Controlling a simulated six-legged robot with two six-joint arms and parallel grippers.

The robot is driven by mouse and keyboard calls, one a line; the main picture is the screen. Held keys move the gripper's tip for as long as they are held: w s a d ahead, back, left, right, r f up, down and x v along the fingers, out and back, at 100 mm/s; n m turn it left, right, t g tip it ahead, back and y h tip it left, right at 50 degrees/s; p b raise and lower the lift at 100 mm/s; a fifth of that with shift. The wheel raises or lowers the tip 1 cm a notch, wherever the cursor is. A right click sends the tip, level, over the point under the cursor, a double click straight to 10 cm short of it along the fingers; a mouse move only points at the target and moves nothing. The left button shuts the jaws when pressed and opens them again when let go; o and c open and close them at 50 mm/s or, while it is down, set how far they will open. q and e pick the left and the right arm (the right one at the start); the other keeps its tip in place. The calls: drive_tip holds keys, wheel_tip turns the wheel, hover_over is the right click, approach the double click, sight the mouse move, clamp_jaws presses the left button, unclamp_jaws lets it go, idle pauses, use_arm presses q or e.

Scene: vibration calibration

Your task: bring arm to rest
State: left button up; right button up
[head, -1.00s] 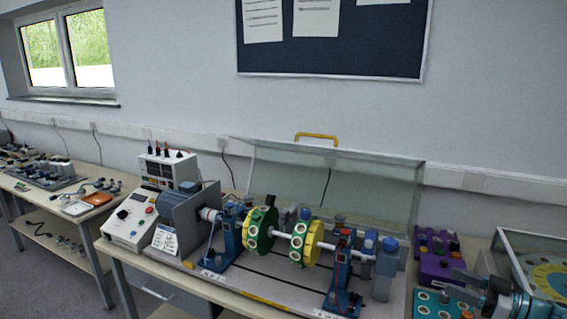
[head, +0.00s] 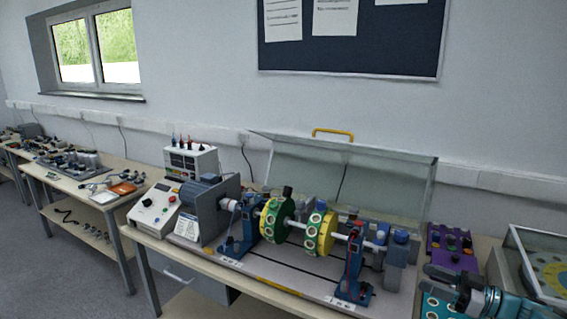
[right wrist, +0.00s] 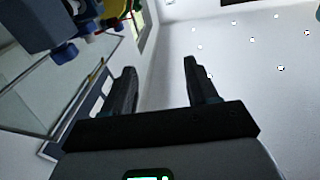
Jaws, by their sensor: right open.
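My right gripper (head: 447,275) is at the lower right of the head view, in front of the purple box and over the teal panel. In the right wrist view its two dark fingers (right wrist: 160,88) stand apart with nothing between them. The gripper is apart from the rig. My left gripper is not in view.
The rig's clear cover (head: 350,192) with a yellow handle (head: 333,132) is raised behind the discs. A purple box (head: 452,249) and a teal panel (head: 436,309) lie on the right. A control box (head: 155,209) stands left. Another bench (head: 75,186) is farther left.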

drive_tip(key=w+a+f+m+t, duration=0.1)
drive_tip(key=w+a+f+m, duration=0.15)
drive_tip(key=a, duration=0.55)
drive_tip(key=w+a+f+m+t, duration=0.1)
drive_tip(key=a+f+m+t, duration=0.15)
drive_tip(key=a, duration=0.45)
drive_tip(key=s+a+f+m+g+h, duration=0.1)
drive_tip(key=s+a+f+m+h, duration=0.3)
drive_tip(key=f, duration=0.4)
drive_tip(key=s+a+f+m+g+h, duration=0.1)
drive_tip(key=a+f+m+h, duration=0.1)
drive_tip(key=a+f+m, duration=0.35)
drive_tip(key=s+f+g+h, duration=0.1)
drive_tip(key=s+f+g, duration=0.3)
drive_tip(key=s, duration=0.6)
drive_tip(key=s+a+f+n+g+h, duration=0.1)
drive_tip(key=s+f+g, duration=0.3)
drive_tip(key=s, duration=0.6)
drive_tip(key=s+a+f+n+g+h, duration=0.1)
drive_tip(key=s+f+g+h, duration=0.1)
drive_tip(key=s+f+g, duration=0.2)
drive_tip(key=s+f, duration=0.3)
drive_tip(key=s, duration=0.3)
drive_tip(key=shift+s+a+f+h, duration=0.15)
drive_tip(key=shift+s+f+h, duration=0.1)
drive_tip(key=shift+f+h, duration=0.15)
